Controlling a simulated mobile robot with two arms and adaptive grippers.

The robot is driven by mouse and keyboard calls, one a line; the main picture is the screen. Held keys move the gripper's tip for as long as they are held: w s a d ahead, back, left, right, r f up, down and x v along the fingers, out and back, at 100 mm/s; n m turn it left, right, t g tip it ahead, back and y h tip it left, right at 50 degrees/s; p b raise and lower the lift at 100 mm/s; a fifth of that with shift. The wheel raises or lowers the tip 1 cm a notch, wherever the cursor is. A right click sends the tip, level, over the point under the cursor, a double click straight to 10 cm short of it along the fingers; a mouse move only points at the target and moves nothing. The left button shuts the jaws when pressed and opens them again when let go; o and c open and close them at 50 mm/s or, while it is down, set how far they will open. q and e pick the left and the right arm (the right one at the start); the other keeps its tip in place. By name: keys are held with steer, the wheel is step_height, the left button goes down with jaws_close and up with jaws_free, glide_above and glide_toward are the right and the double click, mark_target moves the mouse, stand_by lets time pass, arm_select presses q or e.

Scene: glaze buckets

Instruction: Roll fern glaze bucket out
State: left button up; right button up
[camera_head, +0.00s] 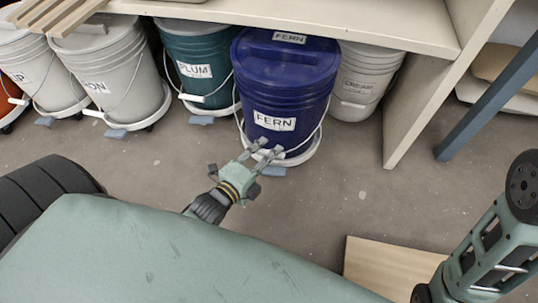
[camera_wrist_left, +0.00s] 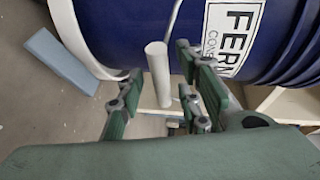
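The fern bucket (camera_head: 285,88) is dark blue with a lid and a white FERN label. It stands upright on a white round dolly (camera_head: 302,157) in front of the shelf unit, with a blue tab (camera_head: 272,171) at the dolly's front. My left gripper (camera_head: 265,149) is at the bucket's lower front. In the left wrist view the bucket (camera_wrist_left: 130,25) fills the top, and the white grip (camera_wrist_left: 157,72) of its wire handle lies between the spread fingers of my left gripper (camera_wrist_left: 155,82). Gaps show beside the grip. My right gripper is out of view; only my right arm shows.
The teal plum bucket (camera_head: 197,52) stands close on the left, and the grey cream bucket (camera_head: 364,80) close behind on the right. The shelf board (camera_head: 385,28) overhangs them; its side panel (camera_head: 430,90) stands right. Open floor lies in front. A wooden board (camera_head: 385,262) lies lower right.

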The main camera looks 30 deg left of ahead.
arm_select(q)
steer(key=shift+w+f, duration=0.1)
steer(key=shift+w, duration=0.45)
steer(key=shift+d, duration=0.1)
steer(key=c, duration=0.8)
jaws_close()
steer(key=shift+f, duration=0.1)
